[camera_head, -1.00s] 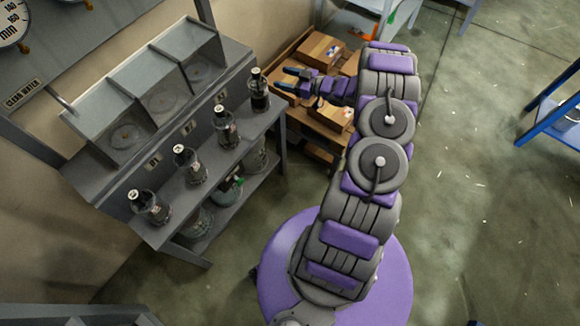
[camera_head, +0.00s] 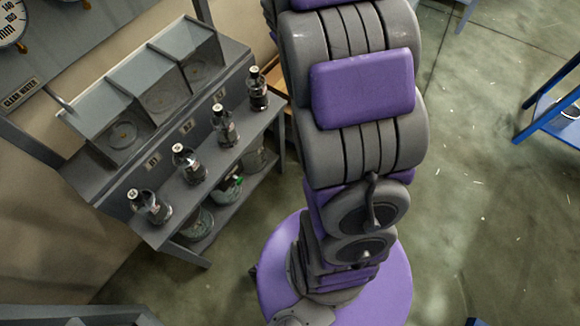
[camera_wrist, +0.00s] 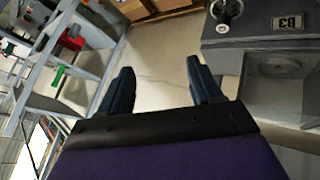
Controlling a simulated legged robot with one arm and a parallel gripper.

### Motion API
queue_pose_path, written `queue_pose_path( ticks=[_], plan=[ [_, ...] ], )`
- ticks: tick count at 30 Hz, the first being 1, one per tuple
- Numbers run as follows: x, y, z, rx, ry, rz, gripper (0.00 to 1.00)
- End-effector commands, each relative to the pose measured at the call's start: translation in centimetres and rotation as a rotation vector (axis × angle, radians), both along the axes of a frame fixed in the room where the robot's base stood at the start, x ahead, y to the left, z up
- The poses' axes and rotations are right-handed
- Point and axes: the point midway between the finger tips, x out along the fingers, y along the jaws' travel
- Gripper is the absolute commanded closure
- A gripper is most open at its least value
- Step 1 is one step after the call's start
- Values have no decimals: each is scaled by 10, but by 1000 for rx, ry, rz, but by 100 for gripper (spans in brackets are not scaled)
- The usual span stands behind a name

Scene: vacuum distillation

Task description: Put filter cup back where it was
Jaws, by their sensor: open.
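Several glass vessels with dark collars and white tops stand in a row on the grey bench, one at the front (camera_head: 150,206), two in the middle (camera_head: 188,163) (camera_head: 225,125) and one at the far end (camera_head: 258,88). I cannot tell which of them, if any, is the filter cup.
The grey bench (camera_head: 208,262) has clear-walled compartments (camera_head: 120,134) behind the vessels. More glassware (camera_head: 229,187) sits on its lower shelf. A blue-framed table (camera_head: 545,122) stands at right. The wrist view shows a metal rack (camera_wrist: 100,42) with red and green items, and cardboard boxes (camera_wrist: 150,8).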

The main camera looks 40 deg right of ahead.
Motion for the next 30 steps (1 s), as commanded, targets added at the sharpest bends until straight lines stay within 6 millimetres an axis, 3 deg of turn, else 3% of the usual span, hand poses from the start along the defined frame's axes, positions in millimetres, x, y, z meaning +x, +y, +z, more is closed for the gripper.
queue_pose_path(
  ticks=[1,7,15,21,25,30],
  plan=[
    [-16,16,10,13,26,-23,36],
    [-98,76,25,98,184,-118,36],
    [-229,174,29,266,443,-153,36],
    [-318,233,30,377,630,-116,36],
    [-353,253,31,416,707,-94,36],
    [-366,261,32,432,736,-84,36]
  ],
)
